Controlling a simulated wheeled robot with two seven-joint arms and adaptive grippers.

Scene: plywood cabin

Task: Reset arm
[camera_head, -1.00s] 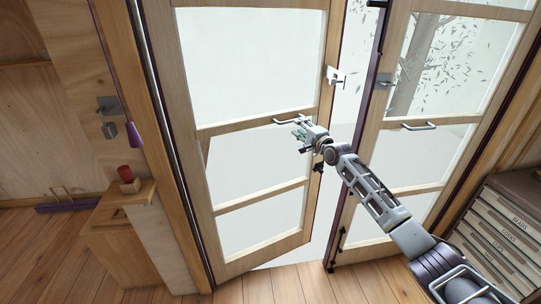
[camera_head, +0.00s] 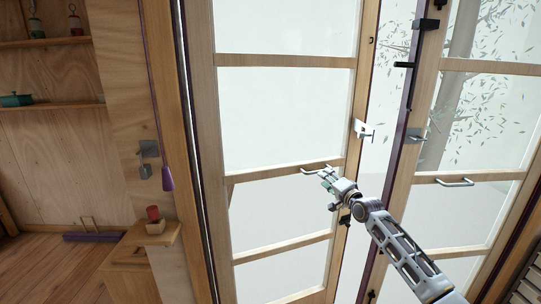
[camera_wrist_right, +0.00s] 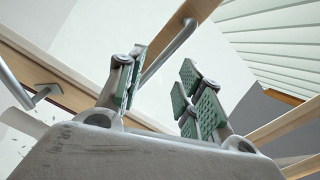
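My right arm reaches in from the lower right in the head view. Its gripper (camera_head: 326,177) is just in front of the metal handle (camera_head: 312,171) of the left glass door (camera_head: 270,175). In the right wrist view the two green-padded fingers (camera_wrist_right: 161,82) stand apart with nothing held between them. A handle bar (camera_wrist_right: 172,50) shows beyond the fingers and runs behind the left one. I cannot tell whether gripper and handle touch. My left gripper is in neither view.
The right glass door (camera_head: 450,145) has its own handle (camera_head: 455,182); a gap to outside lies between the doors. A small wooden stand (camera_head: 128,262) with a red object (camera_head: 153,213) is at left. Shelves (camera_head: 50,106) line the wall. A drawer cabinet (camera_head: 525,290) is partly visible at lower right.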

